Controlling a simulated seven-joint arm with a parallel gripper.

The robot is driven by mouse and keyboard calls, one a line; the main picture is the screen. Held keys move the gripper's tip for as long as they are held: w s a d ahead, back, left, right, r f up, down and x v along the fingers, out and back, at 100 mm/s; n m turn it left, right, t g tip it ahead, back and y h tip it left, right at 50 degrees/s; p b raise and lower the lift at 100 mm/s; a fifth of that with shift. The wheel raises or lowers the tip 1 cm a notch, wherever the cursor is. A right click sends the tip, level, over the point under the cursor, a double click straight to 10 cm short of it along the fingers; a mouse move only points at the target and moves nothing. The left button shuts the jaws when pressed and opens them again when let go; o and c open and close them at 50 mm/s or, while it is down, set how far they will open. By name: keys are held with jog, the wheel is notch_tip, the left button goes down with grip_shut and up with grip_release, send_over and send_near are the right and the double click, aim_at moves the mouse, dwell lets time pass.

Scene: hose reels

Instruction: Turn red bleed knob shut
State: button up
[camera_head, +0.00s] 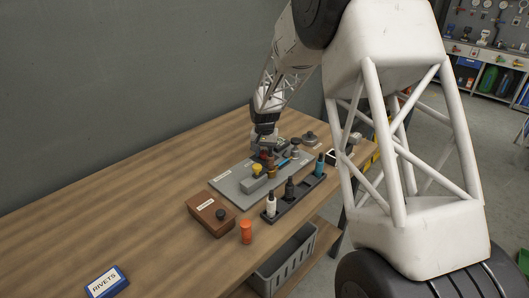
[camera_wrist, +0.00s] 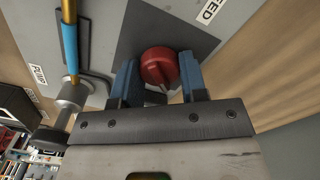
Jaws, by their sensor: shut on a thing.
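The red bleed knob (camera_wrist: 158,66) is round with a raised grip bar and sits on a dark square patch of the grey panel, in the wrist view. A label ending in "ED" is on the panel beside it. My gripper (camera_wrist: 160,75) has its two blue-lined fingers on either side of the knob, shut on it. In the head view my gripper (camera_head: 266,143) is over the far part of the grey panel (camera_head: 228,186), and it mostly hides the knob. The knob's marking and exact angle cannot be read.
A blue-sleeved lever (camera_wrist: 70,45) stands close to the left finger. A yellow knob (camera_head: 257,169) is on the panel's near part. A black tray (camera_head: 299,197) with bottles, a brown box (camera_head: 208,214) and an orange cylinder (camera_head: 246,232) stand nearby. The table's left side is mostly clear.

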aim_at(264, 151)
jog(key=shift+n, duration=1.3)
jog(key=o, duration=0.9)
jog(key=shift+r, duration=3.9)
